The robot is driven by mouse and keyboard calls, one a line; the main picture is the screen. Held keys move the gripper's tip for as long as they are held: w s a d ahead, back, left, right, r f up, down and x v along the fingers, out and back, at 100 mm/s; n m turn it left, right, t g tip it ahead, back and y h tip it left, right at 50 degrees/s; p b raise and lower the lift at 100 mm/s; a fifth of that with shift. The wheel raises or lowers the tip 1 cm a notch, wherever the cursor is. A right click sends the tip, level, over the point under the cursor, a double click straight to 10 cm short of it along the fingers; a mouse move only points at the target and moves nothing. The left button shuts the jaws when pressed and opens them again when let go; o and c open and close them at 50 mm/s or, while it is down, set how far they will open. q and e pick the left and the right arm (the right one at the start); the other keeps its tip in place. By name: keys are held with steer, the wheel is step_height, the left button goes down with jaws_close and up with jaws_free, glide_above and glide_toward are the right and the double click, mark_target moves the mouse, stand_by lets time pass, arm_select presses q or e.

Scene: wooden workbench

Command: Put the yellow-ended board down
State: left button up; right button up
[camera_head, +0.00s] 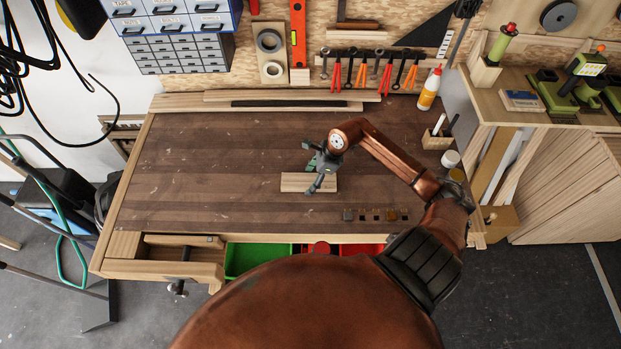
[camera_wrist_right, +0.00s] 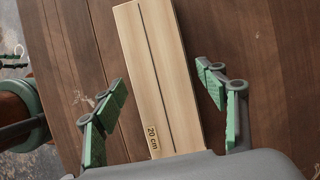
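A short pale wooden board (camera_head: 292,184) lies flat on the dark workbench top (camera_head: 200,170), near its middle. In the right wrist view the board (camera_wrist_right: 155,60) shows a lengthwise dark line and the mark "20 cm"; I see no yellow end on it. My right gripper (camera_head: 315,180) is over the board. In the wrist view its green-padded fingers (camera_wrist_right: 163,95) are spread wide, one on each side of the board, with gaps between. The board's near end is hidden behind the gripper body. My left gripper is not in view.
Long wooden strips (camera_head: 220,97) lie along the bench's back edge. A glue bottle (camera_head: 429,90), a pen holder (camera_head: 437,140) and a white jar (camera_head: 450,159) stand at the right. The bench's left half is clear.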

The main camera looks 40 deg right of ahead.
steer(key=shift+r, duration=0.1)
steer(key=b+v, duration=0.1)
steer(key=v, duration=1.1)
steer(key=shift+w+a, duration=0.1)
